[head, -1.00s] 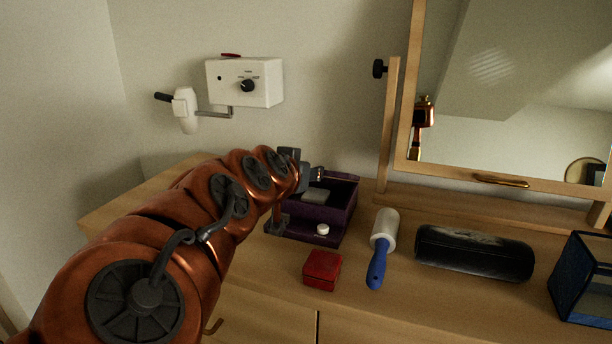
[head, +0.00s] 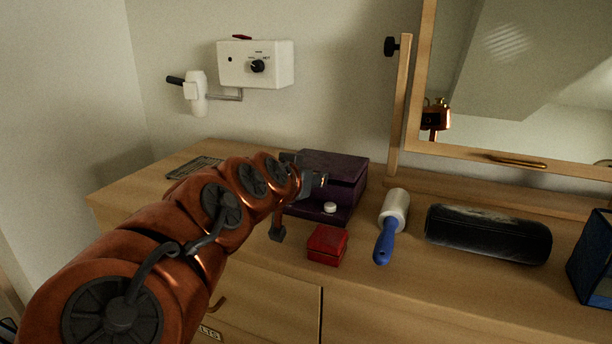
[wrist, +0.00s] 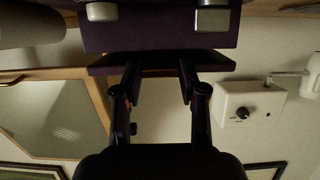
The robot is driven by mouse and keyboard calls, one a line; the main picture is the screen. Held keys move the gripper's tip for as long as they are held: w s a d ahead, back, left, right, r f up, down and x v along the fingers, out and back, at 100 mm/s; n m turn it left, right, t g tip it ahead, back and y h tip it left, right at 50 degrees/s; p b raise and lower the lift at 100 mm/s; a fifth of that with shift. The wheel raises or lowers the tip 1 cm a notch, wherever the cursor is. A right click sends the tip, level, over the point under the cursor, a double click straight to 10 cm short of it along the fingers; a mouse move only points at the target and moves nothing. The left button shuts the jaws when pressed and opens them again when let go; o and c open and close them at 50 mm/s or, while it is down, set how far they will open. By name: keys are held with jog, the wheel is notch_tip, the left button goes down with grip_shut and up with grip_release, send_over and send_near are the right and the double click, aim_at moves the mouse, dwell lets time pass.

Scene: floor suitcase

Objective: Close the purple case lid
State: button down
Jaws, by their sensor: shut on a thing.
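The purple case (head: 330,164) stands on the wooden dresser, partly behind my arm in the head view. Its lid is partly lowered, its dark top face showing, and the lid hides much of the interior. The lid edge shows in the wrist view as a purple bar (wrist: 160,62) across my fingertips. The white item also shows in the head view (head: 330,207). My gripper (head: 314,184) is shut on the lid at its front edge; the exact contact is partly hidden.
A red box (head: 327,244) sits close in front of the case. A blue-handled lint roller (head: 391,225), a black case (head: 488,234) and a blue box (head: 592,258) lie to the right. A mirror stands behind; a white wall device (head: 255,64) hangs above.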

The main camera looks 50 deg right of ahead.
jog(key=shift+f, duration=0.1)
jog(key=c, duration=0.6)
grip_release()
jog(key=shift+c, duration=0.2)
notch_tip(320, 180, up, 10)
dwell(0.5)
